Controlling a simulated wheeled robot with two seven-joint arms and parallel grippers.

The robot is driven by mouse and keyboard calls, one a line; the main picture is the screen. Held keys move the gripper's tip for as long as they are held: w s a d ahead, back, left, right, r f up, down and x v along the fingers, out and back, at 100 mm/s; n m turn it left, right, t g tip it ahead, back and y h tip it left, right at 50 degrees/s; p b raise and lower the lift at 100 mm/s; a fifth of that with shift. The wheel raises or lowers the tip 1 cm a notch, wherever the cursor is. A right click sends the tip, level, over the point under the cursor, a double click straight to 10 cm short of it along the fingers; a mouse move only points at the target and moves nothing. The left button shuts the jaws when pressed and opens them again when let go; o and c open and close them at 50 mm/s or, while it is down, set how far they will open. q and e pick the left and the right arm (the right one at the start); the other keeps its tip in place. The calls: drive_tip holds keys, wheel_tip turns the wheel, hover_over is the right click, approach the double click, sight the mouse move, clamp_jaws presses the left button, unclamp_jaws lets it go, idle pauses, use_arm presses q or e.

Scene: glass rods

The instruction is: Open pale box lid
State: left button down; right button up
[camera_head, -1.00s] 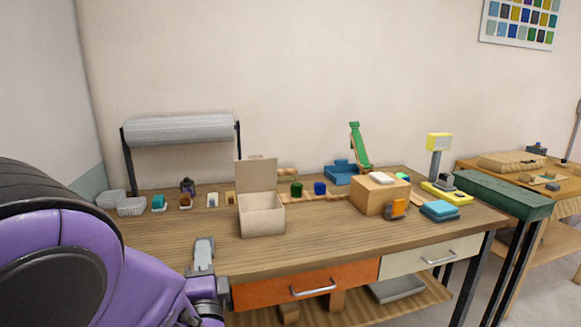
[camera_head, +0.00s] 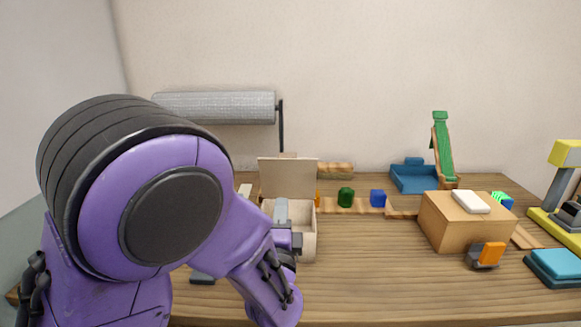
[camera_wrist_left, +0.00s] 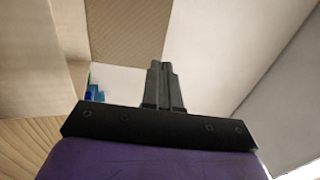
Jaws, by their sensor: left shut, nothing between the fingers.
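The pale box (camera_head: 309,240) stands on the wooden table. Its lid (camera_head: 289,176) stands upright at the back edge, so the box is open. My arm hides the box's left part. In the left wrist view the shut fingers (camera_wrist_left: 160,68) show before pale panels, which I cannot identify surely. My right gripper is not in view.
A grey roll (camera_head: 215,107) on a stand is behind my arm. The table's front middle (camera_head: 400,285) is clear.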

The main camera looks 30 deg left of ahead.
sight(284, 163)
use_arm(q)
drive_tip(key=p+x, duration=0.2)
drive_tip(key=x, duration=0.9)
drive_tip(key=shift+a+r+p, duration=0.15)
drive_tip(key=shift+a+p, duration=0.05)
drive_tip(key=shift+p, duration=0.2)
drive_tip(key=shift+w+a, duration=0.25)
drive_tip(key=shift+w, duration=0.3)
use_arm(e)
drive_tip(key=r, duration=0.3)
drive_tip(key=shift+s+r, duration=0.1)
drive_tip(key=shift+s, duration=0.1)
